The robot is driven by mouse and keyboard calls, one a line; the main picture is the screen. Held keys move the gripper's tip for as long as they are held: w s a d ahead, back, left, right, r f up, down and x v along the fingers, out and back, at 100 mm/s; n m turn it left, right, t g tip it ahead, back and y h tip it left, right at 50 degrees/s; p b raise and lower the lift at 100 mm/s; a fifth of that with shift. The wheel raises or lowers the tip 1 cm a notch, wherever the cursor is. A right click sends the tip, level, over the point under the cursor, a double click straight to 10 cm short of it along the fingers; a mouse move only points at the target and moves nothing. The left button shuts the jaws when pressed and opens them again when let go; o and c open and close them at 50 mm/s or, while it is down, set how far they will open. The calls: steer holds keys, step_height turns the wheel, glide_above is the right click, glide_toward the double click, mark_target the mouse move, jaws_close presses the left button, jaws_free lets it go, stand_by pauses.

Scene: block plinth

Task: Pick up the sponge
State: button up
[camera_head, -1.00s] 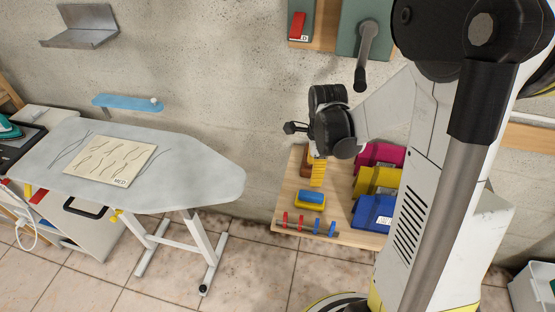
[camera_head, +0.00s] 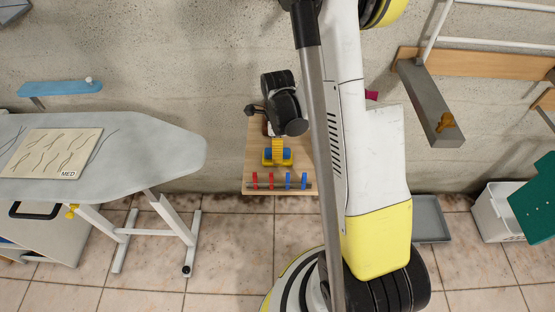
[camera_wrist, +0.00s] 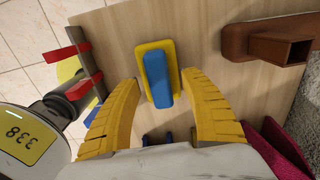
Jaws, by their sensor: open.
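A blue block-shaped sponge (camera_wrist: 157,78) lies on a flat yellow base (camera_wrist: 174,58) on a light wooden board (camera_wrist: 205,30). My gripper (camera_wrist: 161,79) is open, with one yellow finger to each side of the sponge's near part in the wrist view. The fingers look apart from it; their height over the board is hard to tell. In the head view my gripper (camera_head: 278,150) hangs over the sponge (camera_head: 287,155) and hides its middle. The yellow base (camera_head: 278,164) shows below.
A rack with red pegs (camera_wrist: 67,52) and blue pegs stands at the board's edge. A brown hollow piece (camera_wrist: 262,45) lies right of the sponge, and magenta material (camera_wrist: 285,150) is at lower right. An ironing board (camera_head: 150,150) stands left in the head view.

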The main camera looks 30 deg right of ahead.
steer(key=shift+f, duration=0.55)
steer(key=shift+r, duration=0.1)
jaws_close()
steer(key=shift+r, duration=0.1)
step_height(320, 180, up, 10)
steer(key=p, duration=0.4)
steer(key=c, duration=0.7)
jaws_free()
jaws_close()
